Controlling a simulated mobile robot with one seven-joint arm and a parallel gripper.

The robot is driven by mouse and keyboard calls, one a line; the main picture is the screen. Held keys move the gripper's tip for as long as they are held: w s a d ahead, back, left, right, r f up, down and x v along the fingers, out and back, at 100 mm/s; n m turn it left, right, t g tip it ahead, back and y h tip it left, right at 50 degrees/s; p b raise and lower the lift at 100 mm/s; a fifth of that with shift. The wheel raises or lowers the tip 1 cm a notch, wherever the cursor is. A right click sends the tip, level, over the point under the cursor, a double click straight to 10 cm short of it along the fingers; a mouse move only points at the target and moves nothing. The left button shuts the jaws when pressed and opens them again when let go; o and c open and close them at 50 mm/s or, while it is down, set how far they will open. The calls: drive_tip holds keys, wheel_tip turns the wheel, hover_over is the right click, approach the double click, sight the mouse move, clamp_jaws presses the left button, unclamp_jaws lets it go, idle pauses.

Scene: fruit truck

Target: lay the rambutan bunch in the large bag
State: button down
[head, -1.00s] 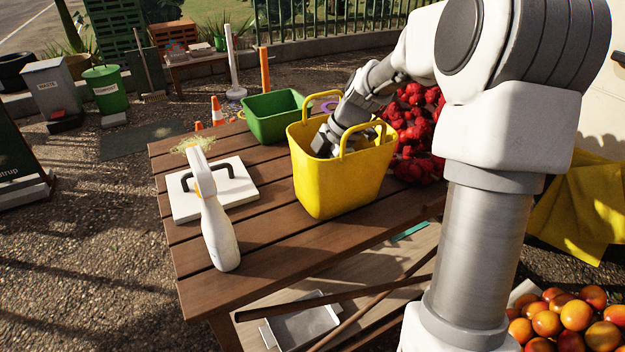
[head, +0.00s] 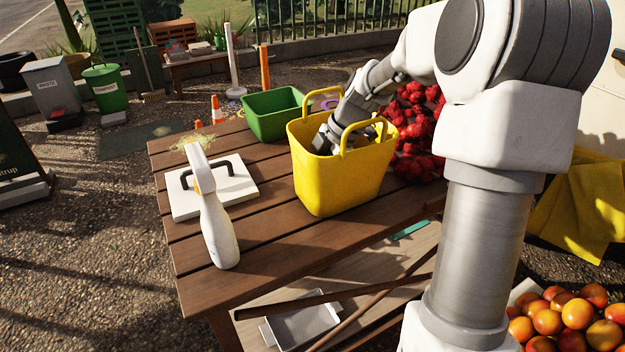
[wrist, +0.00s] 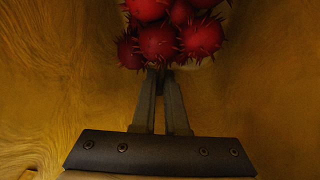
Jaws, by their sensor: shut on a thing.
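The large bag is the yellow bag with two handles (head: 345,185), upright on the wooden table. In the head view my gripper (head: 325,143) reaches down inside it, and its fingertips are hidden by the bag wall. In the wrist view my gripper (wrist: 162,75) is shut on the rambutan bunch (wrist: 172,35), several red spiny fruits at the top of the picture. Yellow bag walls surround the bunch there. The wrist view does not show clearly whether the bunch touches the bag's bottom.
A heap of red fruit (head: 415,140) is close on the bag's right.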

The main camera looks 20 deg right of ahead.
drive_tip(key=shift+f, duration=0.1)
drive_tip(key=c, duration=0.9)
unclamp_jaws()
drive_tip(key=shift+o, duration=0.2)
wheel_tip(320, 180, up, 23)
drive_tip(key=p, duration=1.4)
drive_tip(key=shift+f+p, duration=0.15)
drive_tip(key=shift+p, duration=0.25)
idle(0.4)
